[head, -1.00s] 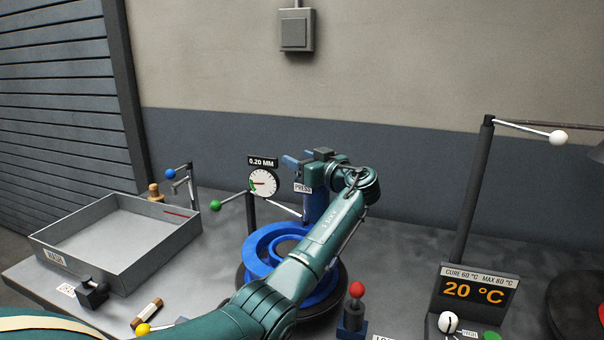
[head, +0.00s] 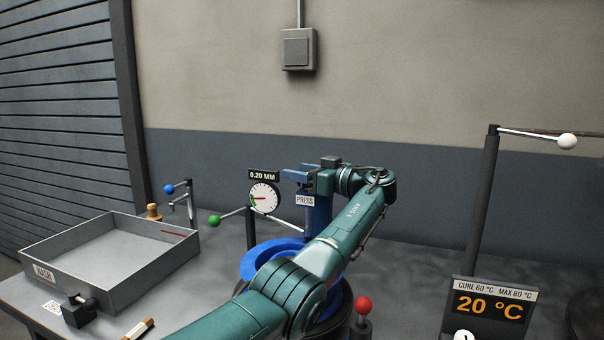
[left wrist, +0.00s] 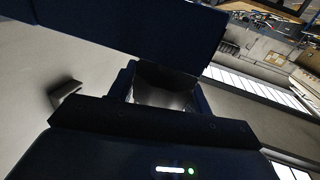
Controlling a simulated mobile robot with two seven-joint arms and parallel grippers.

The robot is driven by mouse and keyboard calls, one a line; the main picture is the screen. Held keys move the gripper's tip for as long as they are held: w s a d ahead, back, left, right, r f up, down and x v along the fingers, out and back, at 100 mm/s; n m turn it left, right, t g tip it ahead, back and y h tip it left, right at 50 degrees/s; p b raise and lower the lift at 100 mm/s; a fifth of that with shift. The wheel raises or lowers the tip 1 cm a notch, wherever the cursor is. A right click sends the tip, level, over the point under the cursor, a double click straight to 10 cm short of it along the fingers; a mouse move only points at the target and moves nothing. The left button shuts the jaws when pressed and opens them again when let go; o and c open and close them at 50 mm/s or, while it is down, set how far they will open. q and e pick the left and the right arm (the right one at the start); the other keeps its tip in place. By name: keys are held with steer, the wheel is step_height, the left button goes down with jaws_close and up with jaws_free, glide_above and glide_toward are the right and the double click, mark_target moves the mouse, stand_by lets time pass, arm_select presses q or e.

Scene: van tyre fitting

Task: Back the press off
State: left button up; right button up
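The press is a blue upright (head: 318,213) with a white PRESS label, standing behind blue rings (head: 262,262) on the bench. A round dial (head: 264,197) beside it reads 0.20 MM. My left gripper (head: 298,173) is at the top of the press upright, its blue fingers pointing left just above the label. Whether it touches the press is unclear. In the left wrist view its dark fingers fill much of the picture, and I cannot tell whether they are apart or closed on something. My left forearm covers part of the rings. My right gripper is not in view.
A grey tray (head: 60,246) marked WASH is at the left. A green-knobbed lever (head: 214,220) and a blue-knobbed lever (head: 169,188) stand near it. A red-knobbed lever (head: 363,305) is before the press. A temperature display (head: 489,305) reading 20 °C is at the right.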

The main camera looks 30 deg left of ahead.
arm_select(q)
steer(key=o, duration=0.4)
steer(key=d, duration=0.4)
steer(key=d+b, duration=0.1)
steer(key=d, duration=0.8)
steer(key=shift+s+d, duration=0.1)
steer(key=shift+s, duration=0.15)
